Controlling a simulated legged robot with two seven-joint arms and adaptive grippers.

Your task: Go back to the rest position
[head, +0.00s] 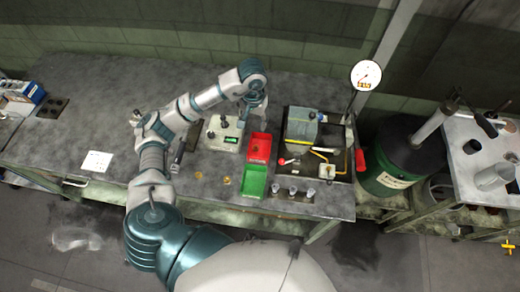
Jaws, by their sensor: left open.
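My left arm rises from the bottom of the head view, bends over the workbench (100,130) and reaches right. Its gripper (254,108) points down near the back of the light device with the small green display (224,133), just behind the red bin (260,147). The gripper is open and small in view; I see nothing held in it. The green bin (255,181) stands in front of the red one. My right gripper is out of view.
A machine (301,127) with a dial gauge (365,75) stands right of the bins. Two small brass-coloured pieces (227,180) lie left of the green bin. A paper (97,161) lies at left. A green drum (390,160) stands beyond the bench's right end.

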